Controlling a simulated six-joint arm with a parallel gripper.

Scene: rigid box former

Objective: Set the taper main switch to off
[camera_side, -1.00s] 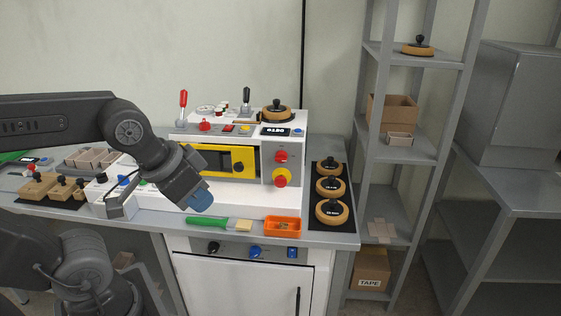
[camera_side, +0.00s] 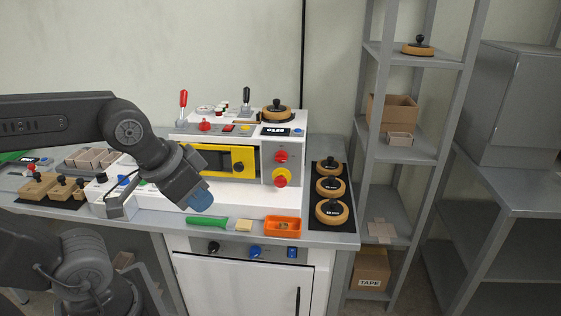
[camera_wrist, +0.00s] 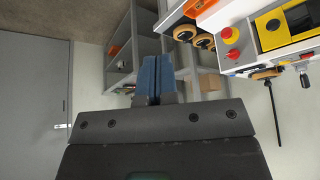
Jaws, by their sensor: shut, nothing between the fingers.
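The white box former (camera_side: 230,189) has a grey side panel with two red controls. The lower one is a red knob on a yellow disc (camera_side: 282,178), which looks like a main switch; the upper is a red knob (camera_side: 281,156). Both also show in the wrist view, the yellow-backed one (camera_wrist: 230,36) and the plain red one (camera_wrist: 233,54). No label marks either as the taper's, and the knob's setting is too small to read. My gripper (camera_side: 201,201) is shut and empty, left of the controls and apart from them. Its blue fingers (camera_wrist: 153,76) touch each other.
A green-handled brush (camera_side: 207,222) and an orange tray (camera_side: 283,226) lie on the front bench edge. Several wooden discs with black knobs (camera_side: 331,212) stand at right. Levers (camera_side: 183,104) rise from the machine top. Knobs (camera_side: 256,252) line the front below the bench.

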